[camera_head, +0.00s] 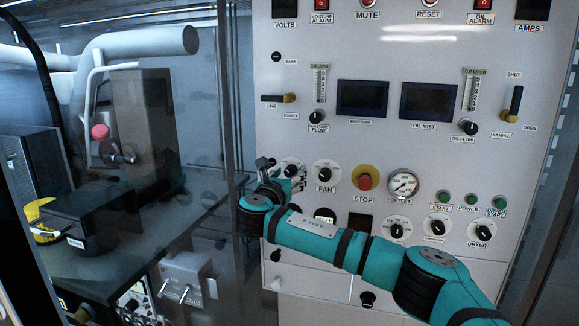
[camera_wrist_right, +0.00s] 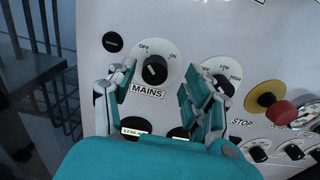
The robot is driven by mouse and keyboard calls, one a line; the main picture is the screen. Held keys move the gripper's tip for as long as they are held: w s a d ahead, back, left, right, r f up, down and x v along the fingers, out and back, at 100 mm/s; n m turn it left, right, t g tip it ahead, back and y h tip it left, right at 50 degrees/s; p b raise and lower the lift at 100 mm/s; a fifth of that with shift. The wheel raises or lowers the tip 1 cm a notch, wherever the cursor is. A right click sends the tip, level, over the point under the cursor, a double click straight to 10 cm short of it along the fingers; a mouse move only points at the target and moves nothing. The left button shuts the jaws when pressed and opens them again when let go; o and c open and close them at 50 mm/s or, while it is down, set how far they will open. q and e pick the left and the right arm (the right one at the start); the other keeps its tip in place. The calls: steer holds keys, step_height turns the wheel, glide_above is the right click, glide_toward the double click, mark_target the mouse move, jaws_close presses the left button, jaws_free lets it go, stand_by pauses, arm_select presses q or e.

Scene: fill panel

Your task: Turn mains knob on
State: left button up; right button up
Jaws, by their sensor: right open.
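The mains knob (camera_wrist_right: 155,70) is a black knob on a white round dial marked OFF and ON, with a MAINS label (camera_wrist_right: 148,92) below it. Its pointer appears to be up towards OFF, though it is small. My right gripper (camera_wrist_right: 163,86) is open, with one finger on each side of the knob and gaps visible between fingers and knob. In the head view the right gripper (camera_head: 282,175) is at the panel's left side and partly covers the mains dial (camera_head: 291,169). My left gripper is not in view.
The FAN knob (camera_head: 325,174) is close to the right finger. Farther right are the red STOP button (camera_head: 365,181) on a yellow base and a round gauge (camera_head: 403,184). More knobs line the lower panel. A dark bench (camera_head: 130,240) with equipment stands at left.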

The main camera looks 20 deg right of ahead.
steer(key=shift+w+d, duration=0.25)
steer(key=shift+w, duration=0.15)
jaws_close()
steer(key=shift+f, duration=0.1)
